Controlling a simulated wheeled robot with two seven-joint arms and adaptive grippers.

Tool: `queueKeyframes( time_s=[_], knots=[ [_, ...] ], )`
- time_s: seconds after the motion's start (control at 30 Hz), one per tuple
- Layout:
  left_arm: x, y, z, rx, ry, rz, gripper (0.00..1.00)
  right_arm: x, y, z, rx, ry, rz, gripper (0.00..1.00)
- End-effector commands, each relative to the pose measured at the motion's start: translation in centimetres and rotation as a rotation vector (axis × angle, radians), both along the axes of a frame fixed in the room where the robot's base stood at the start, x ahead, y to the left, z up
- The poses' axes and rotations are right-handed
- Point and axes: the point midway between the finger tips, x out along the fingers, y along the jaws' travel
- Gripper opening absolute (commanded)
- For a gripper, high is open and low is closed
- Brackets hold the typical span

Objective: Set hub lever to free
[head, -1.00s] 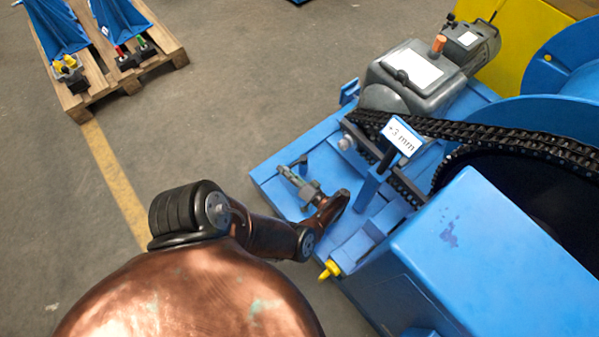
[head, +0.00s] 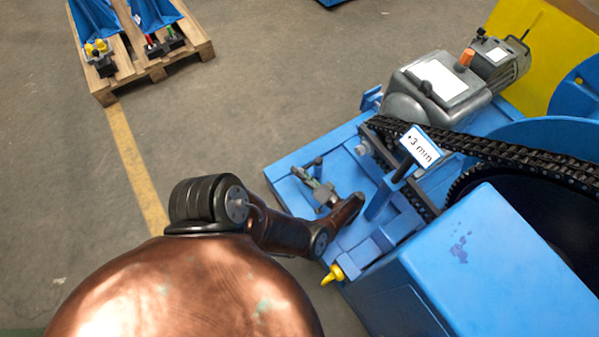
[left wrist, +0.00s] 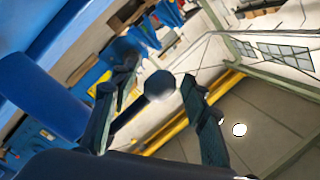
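A lever with a round black knob shows in the left wrist view (left wrist: 160,85). Its dark rod runs down and left from the knob. I cannot tell for sure that it is the hub lever, and no lever marking is readable. My left gripper (head: 318,190) reaches over the front part of the blue machine base in the head view. In the left wrist view, its two dark fingers (left wrist: 155,115) stand apart, with the knob between or just beyond them. I see no clear contact. My copper-coloured arm hides part of the base. My right gripper is not in view.
A black chain (head: 480,145) runs across the blue machine (head: 470,265) beside a "+3 mm" sign (head: 421,147). A grey motor (head: 435,88) stands behind. A yellow handle (head: 333,274) sticks out at the near edge. A pallet (head: 150,65) stands far left on open floor.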

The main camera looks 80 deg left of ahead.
Motion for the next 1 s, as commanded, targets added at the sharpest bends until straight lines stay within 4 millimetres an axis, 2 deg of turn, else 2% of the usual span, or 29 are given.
queueKeyframes(
  time_s=[0.33,0.6,1.0],
  knots=[
    [0.5,-0.5,0.0,-0.001,-0.001,-0.002,0.43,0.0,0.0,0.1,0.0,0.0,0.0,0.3],
    [3.2,-4.2,0.0,-0.003,0.0,-0.004,0.43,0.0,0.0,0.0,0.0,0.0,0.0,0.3],
    [4.4,-6.1,0.0,0.0,0.001,-0.001,0.43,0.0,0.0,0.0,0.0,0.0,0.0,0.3]
  ],
)
